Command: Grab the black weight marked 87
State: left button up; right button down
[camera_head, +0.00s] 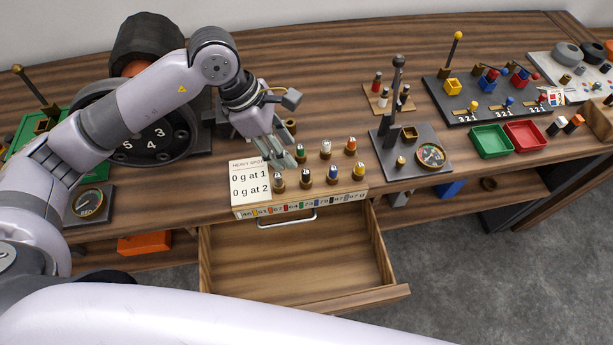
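A wooden weight rack (300,207) at the table's front edge holds several small weights with coloured tops. A blue-topped weight (333,174), a yellow-topped one (358,171), an orange-topped one (350,145) and a white-topped one (325,149) show clearly. A strip of colour-coded numbers runs along the rack's front. I cannot tell which weight is the black one marked 87; the numbers are too small to match. My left gripper (287,156) points down over the rack's left part, close to the weights there, and partly hides them. Its opening is unclear. My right gripper is out of view.
A white card (250,181) stands at the rack's left. An open, empty drawer (295,268) juts out below. A grey stand with a gauge (431,155) is right of the rack. Green (490,141) and red (525,135) trays lie farther right.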

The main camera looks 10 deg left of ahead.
aim_at(303, 171)
pick_arm(q)
jog(key=b+x, duration=0.1)
jog(key=x, duration=0.3)
jog(key=shift+w+f, duration=0.1)
jog(key=shift+w, duration=0.1)
jog(key=shift+d, duration=0.1)
jog(key=b+x, duration=0.1)
jog(key=x, duration=0.4)
jog(key=shift+d+f, duration=0.1)
jog(key=shift+f, duration=0.1)
jog(key=shift+r, duration=0.1)
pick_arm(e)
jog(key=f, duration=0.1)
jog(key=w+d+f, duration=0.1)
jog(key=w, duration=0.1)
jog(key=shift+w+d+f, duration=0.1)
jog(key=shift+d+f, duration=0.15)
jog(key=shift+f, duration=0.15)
pick_arm(q)
jog(key=c, duration=0.4)
grip_shut()
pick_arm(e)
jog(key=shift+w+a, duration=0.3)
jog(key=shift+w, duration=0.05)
